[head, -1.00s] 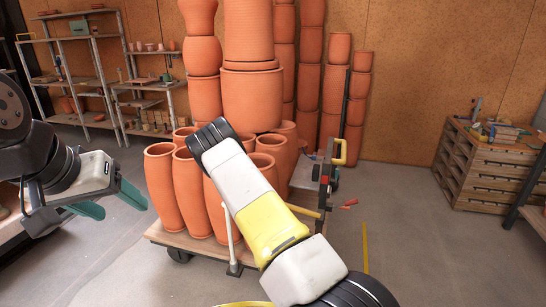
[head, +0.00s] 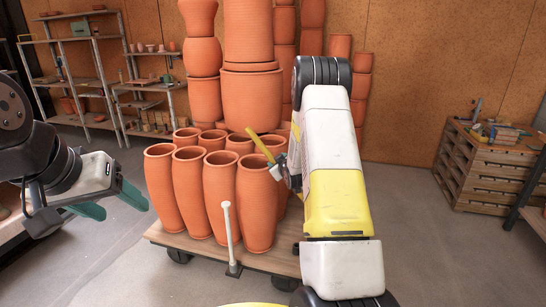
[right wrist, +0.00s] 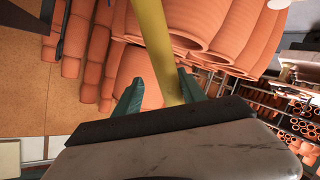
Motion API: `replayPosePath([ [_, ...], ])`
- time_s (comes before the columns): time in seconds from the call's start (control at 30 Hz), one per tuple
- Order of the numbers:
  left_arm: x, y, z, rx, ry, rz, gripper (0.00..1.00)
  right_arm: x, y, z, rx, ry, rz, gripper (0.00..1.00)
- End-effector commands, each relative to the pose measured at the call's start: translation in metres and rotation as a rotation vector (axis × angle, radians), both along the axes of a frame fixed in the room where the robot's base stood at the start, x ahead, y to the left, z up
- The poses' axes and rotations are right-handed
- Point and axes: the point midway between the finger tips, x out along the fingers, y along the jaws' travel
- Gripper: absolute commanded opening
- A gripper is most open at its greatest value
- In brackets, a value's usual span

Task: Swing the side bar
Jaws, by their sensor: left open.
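The yellow side bar (head: 262,147) slants across the front of the far pots, its lower end by my right wrist in the head view. In the right wrist view, the yellow bar (right wrist: 158,45) passes between the two teal fingers of my right gripper (right wrist: 160,82). The fingers stand apart, with a gap left of the bar; contact on the right side is unclear. In the head view, my right forearm mostly hides that gripper. My left gripper (head: 112,205) is open and empty at the left, away from the cart.
The wheeled cart (head: 190,242) bears several tall clay pots (head: 205,195) close together. A white post (head: 229,232) stands at its front edge. Shelves (head: 90,70) are at the back left, a wooden crate stack (head: 480,175) at the right. The floor between cart and crates is clear.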

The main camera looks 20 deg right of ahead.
Motion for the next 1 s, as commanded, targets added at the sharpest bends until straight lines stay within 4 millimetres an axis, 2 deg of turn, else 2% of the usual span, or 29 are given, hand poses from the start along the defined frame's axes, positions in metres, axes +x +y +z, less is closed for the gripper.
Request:
replayPosePath([
  [0.03, 0.000, 0.000, 0.000, 0.000, 0.000, 0.000, 0.62, -0.004, -0.011, 0.006, 0.022, -0.017, -0.008, 0.43],
  [0.1, 0.000, 0.000, 0.000, 0.000, 0.000, 0.000, 0.62, -0.009, -0.017, 0.013, 0.054, -0.036, -0.007, 0.43],
  [0.33, 0.000, 0.000, 0.000, 0.000, 0.000, 0.000, 0.62, -0.018, -0.032, 0.024, 0.120, -0.074, -0.006, 0.43],
  [0.77, 0.000, 0.000, 0.000, 0.000, 0.000, 0.000, 0.62, -0.020, -0.033, 0.026, 0.131, -0.081, -0.002, 0.43],
  [1.0, 0.000, 0.000, 0.000, 0.000, 0.000, 0.000, 0.62, -0.034, -0.032, 0.030, 0.131, -0.081, -0.002, 0.43],
])
